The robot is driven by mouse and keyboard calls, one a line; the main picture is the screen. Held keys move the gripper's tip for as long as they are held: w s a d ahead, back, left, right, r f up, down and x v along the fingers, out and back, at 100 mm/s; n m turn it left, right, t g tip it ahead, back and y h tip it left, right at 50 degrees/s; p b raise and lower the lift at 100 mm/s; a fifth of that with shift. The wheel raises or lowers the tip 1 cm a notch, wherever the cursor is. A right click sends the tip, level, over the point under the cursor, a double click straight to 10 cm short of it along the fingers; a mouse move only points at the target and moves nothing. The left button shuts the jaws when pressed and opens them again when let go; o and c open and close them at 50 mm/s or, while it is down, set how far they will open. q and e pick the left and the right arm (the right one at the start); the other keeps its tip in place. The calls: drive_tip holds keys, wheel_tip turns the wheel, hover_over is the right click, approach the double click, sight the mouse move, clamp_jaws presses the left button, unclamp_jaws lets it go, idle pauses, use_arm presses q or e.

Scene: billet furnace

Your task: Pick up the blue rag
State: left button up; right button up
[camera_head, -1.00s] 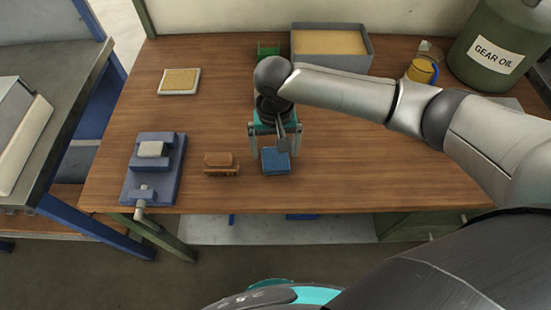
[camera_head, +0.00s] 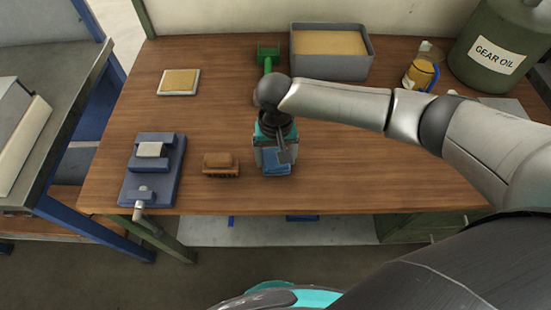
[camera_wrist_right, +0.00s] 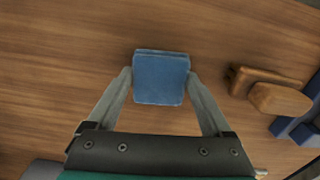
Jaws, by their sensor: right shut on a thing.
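The blue rag (camera_head: 276,167) is a small folded square near the front middle of the wooden table. My right gripper (camera_head: 274,160) is over it, pointing down, and partly hides it in the head view. In the right wrist view the rag (camera_wrist_right: 160,78) lies between the two fingertips of my right gripper (camera_wrist_right: 160,88), and the fingers press on its two sides. I cannot tell whether the rag is clear of the table top. My left gripper is not in view.
A wooden brush (camera_head: 221,164) lies just left of the rag, with a blue vise (camera_head: 152,168) further left.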

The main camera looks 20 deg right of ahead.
sight(276, 159)
drive_tip(key=shift+c, duration=1.1)
wheel_tip(276, 159, up, 20)
drive_tip(key=p, duration=0.3)
drive_tip(key=o, duration=0.8)
drive_tip(key=c, duration=0.6)
